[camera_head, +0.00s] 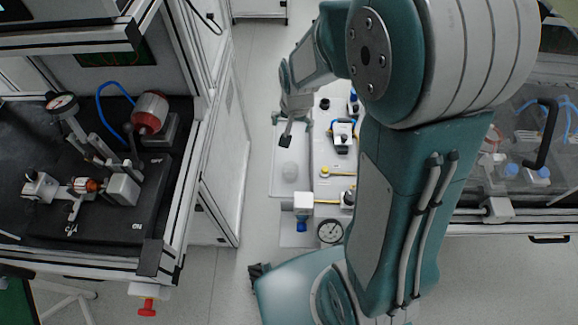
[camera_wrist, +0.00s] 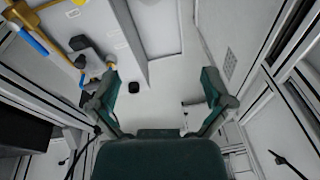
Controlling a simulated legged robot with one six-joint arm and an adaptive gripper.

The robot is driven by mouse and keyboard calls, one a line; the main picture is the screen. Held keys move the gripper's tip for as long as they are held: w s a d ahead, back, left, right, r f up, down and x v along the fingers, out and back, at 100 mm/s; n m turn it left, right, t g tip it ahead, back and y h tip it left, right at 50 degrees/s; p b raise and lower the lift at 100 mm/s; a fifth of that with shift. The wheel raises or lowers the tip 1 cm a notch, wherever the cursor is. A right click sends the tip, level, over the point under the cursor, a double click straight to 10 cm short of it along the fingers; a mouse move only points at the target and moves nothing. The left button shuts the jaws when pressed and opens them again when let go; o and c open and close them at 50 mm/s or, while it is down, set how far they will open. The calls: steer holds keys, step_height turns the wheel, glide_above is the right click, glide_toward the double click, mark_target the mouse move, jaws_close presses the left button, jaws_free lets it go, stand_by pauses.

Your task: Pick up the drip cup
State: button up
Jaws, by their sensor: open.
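A small, pale, round thing (camera_head: 290,170), which may be the drip cup, sits on a light grey surface in the head view. It is faint, and I cannot make out its rim. My gripper (camera_head: 291,126) is above and behind it in that picture, apart from it. In the wrist view my gripper (camera_wrist: 160,82) has its two green fingers spread wide with nothing between them. I cannot pick out the drip cup for sure in the wrist view.
A bench with a dark top (camera_head: 100,215) and red-ended fittings stands at the left. Valves and a pressure gauge (camera_head: 330,232) lie close to my arm. A glass-fronted unit (camera_head: 520,150) stands at the right. Pale floor (camera_head: 258,90) is clear between the benches.

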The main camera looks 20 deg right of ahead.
step_height(320, 180, down, 17)
steer(key=w+m+g, duration=0.2)
steer(key=m, duration=0.1)
glide_toward(290, 173)
steer(key=shift+s+a+f, duration=0.6)
steer(key=shift+s+f, duration=0.3)
steer(key=shift+f, duration=0.05)
steer(key=shift+w+d+f, duration=0.1)
steer(key=shift+f, duration=1.25)
steer(key=shift+w+d+f, duration=0.1)
steer(key=shift+w+f, duration=0.05)
steer(key=shift+f, duration=1.2)
steer(key=shift+c, duration=0.3)
steer(key=c, duration=0.8)
